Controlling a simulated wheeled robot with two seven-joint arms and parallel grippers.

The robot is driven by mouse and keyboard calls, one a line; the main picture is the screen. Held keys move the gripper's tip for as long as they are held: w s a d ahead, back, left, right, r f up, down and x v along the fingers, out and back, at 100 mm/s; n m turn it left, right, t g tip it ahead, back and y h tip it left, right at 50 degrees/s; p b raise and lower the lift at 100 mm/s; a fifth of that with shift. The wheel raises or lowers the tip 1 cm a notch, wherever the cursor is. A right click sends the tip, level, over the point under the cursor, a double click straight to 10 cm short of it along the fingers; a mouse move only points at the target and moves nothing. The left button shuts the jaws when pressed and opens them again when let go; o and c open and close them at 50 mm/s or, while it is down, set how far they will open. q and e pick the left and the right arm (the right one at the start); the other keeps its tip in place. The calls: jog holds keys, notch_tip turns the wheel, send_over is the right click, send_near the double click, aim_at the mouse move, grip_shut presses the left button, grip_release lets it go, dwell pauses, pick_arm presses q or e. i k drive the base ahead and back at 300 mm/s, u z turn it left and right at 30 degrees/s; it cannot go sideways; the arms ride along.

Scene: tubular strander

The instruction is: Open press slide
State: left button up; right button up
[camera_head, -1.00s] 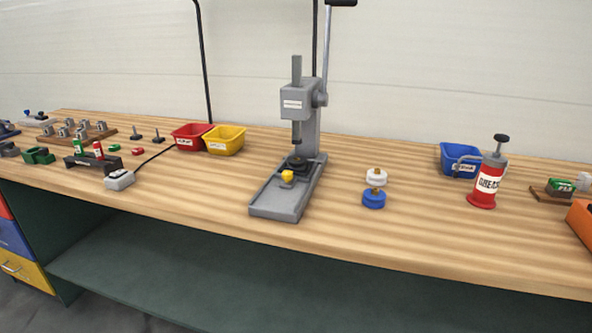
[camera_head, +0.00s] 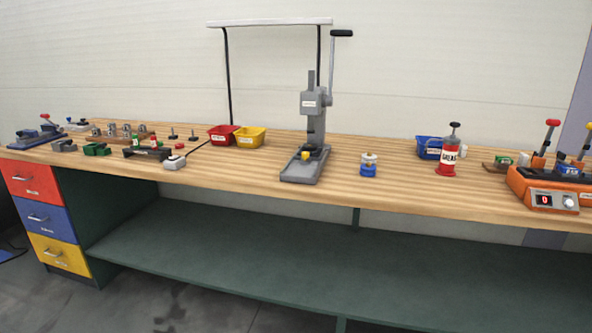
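The grey arbor press (camera_head: 314,104) stands upright near the middle of the workbench. Its long lever with a black knob (camera_head: 342,33) points up. The grey slide base (camera_head: 301,168) extends toward the bench's front edge. A small yellow knob (camera_head: 305,155) sits on the slide, below the ram. From this distance I cannot tell how far the slide is out. Neither of my grippers shows in the head view.
A blue and white part (camera_head: 368,168) stands right of the press. Red (camera_head: 222,136) and yellow (camera_head: 249,138) bins stand left of it. A red grease can (camera_head: 447,157) and an orange device (camera_head: 545,190) are at the right. Clear floor (camera_head: 190,300) lies in front.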

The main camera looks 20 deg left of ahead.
aim_at(306, 158)
jog(key=u, duration=1.25)
jog(key=i, duration=1.2)
jog(key=z, duration=0.2)
